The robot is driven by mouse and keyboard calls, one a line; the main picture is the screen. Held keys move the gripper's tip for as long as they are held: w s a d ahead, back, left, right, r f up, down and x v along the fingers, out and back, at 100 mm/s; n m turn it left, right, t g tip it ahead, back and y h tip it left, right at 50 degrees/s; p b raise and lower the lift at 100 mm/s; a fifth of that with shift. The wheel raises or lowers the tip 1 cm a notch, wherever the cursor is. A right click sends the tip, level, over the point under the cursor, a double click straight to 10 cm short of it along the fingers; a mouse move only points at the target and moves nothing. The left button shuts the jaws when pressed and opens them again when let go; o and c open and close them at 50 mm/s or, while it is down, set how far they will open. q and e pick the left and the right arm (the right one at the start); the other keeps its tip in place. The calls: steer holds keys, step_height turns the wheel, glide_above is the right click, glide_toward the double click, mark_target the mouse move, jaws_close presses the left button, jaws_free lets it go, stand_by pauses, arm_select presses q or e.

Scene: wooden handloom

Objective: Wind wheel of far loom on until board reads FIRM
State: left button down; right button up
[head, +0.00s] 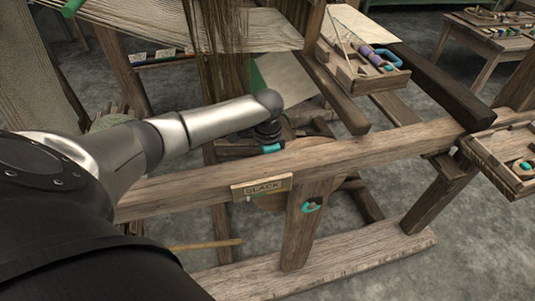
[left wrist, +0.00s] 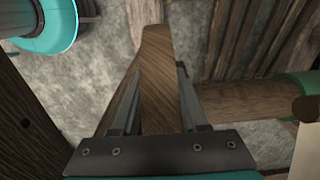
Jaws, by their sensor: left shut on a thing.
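My left arm reaches in from the left in the head view, and its gripper (head: 270,147) points down behind the front wooden beam (head: 390,148). The beam hides the fingertips there. In the left wrist view the gripper (left wrist: 157,90) is shut on a tapering wooden bar (left wrist: 158,55), which looks like a spoke or handle of the wheel. Parts of a round wooden wheel (head: 272,203) show under the beam, mostly hidden. The small board (head: 262,188) on the beam's front appears to read SLACK. My right gripper is in neither view.
A tool tray (head: 362,72) sits behind, another tray (head: 505,155) at the right. Hanging warp threads (head: 222,85) are close to my arm. A teal ring (left wrist: 45,25) and green cylinder (left wrist: 296,88) flank the bar.

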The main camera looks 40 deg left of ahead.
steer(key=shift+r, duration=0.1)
arm_select(q)
steer(key=shift+s+a+f+t+h+p, duration=0.2)
steer(key=shift+s+f+t+h+p, duration=0.1)
steer(key=shift+s+f+p, duration=0.25)
steer(key=shift+a+f, duration=0.1)
steer(key=shift+f, duration=0.05)
steer(key=shift+s+a+f+t+h+p, duration=0.15)
steer(key=shift+f+t+h+p, duration=0.2)
steer(key=shift+f+t+h, duration=0.2)
steer(key=shift+f+t, duration=0.15)
steer(key=shift+t, duration=0.1)
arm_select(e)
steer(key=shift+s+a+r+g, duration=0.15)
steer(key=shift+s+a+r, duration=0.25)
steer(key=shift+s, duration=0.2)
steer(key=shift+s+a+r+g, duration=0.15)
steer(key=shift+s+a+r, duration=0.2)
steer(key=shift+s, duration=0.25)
